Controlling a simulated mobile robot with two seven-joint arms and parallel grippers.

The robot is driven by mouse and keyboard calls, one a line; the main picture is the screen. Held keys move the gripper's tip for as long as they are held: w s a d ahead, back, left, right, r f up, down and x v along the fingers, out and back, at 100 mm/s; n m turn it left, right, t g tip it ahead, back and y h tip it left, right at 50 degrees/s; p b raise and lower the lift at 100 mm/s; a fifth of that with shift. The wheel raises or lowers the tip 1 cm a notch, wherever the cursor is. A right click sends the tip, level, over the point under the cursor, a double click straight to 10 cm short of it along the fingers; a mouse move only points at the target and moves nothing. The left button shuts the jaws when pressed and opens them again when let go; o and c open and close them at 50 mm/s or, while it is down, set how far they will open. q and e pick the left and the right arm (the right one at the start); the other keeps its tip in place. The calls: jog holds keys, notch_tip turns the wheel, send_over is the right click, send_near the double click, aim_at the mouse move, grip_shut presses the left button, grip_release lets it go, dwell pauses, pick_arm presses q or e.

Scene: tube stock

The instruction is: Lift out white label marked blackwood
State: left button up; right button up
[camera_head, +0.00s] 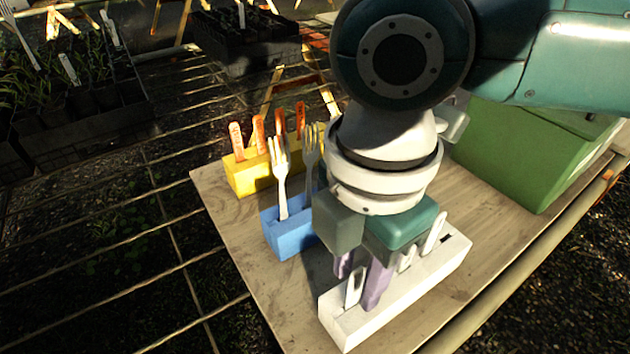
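A white block (431,278) stands at the table's front, with several white labels upright in a row of slots. One label (354,288) is at the near left end; another (435,234) is towards the far right. No writing is readable, so I cannot tell which is marked blackwood. My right gripper (361,279) points down over the left half of the block. Its two lavender fingers are apart, one at the far side and one nearer. My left gripper is out of view.
A blue block (289,233) holds upright forks behind the white block. A yellow block (250,174) with orange labels stands further back. A green box (530,150) is at right. Bare wooden tabletop (270,295) lies at left front.

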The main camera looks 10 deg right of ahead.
jog(key=shift+c, duration=0.3)
grip_shut()
dwell(1.0)
